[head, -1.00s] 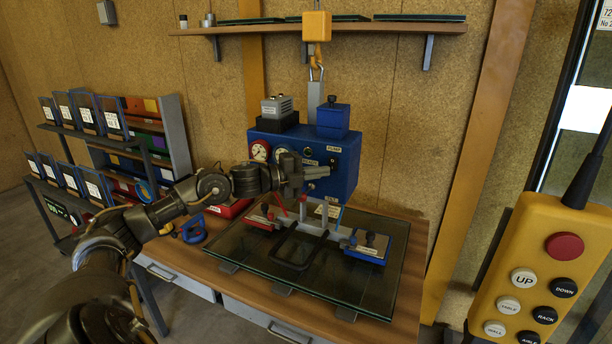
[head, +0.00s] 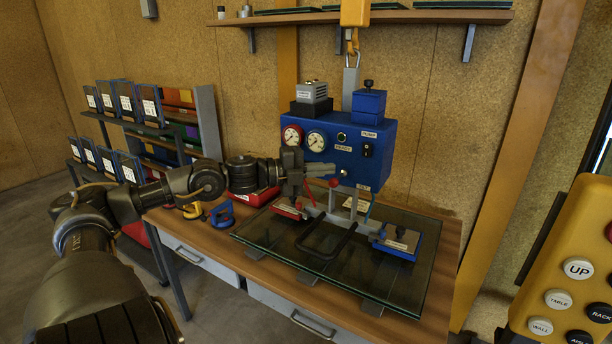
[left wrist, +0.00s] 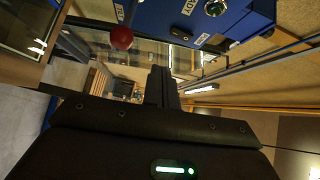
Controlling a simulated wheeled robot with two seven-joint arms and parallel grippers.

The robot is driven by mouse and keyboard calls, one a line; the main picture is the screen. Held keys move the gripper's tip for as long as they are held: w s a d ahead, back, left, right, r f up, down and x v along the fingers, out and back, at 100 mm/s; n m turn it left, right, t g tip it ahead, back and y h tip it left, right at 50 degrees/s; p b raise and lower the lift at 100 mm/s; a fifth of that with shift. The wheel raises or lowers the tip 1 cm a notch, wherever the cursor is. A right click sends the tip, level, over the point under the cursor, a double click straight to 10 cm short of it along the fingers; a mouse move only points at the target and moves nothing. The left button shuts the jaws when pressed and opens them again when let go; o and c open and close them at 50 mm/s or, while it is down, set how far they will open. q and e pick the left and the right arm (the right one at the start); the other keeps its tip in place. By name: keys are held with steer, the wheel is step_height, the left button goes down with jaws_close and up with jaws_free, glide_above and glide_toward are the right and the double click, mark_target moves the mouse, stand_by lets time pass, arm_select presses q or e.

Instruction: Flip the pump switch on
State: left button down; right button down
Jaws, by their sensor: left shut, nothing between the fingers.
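The pump switch (head: 367,150) is a small black switch on the right of the front face of the blue pump box (head: 345,165), below the PUMP label (head: 369,134). It is in plain sight in the head view; its position is too small to tell. My left gripper (head: 328,169) is shut and empty. It is in front of the box's lower part, left of and lower than the switch, apart from it. The left wrist view shows its closed fingers (left wrist: 163,88) and the blue box (left wrist: 190,18) at the top. My right gripper is not in view.
The box hangs from a yellow hoist hook (head: 352,42) above a lifting frame with a black handle (head: 325,240) and a glass pane (head: 345,275) on the wooden table (head: 185,222). A red-knobbed lever (head: 333,183) stands close below the gripper. A yellow pendant (head: 570,250) is at right.

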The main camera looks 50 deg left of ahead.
arm_select(q)
steer(key=v, duration=0.4)
steer(key=shift+a+f, duration=0.2)
steer(key=shift+f, duration=0.1)
stand_by(0.5)
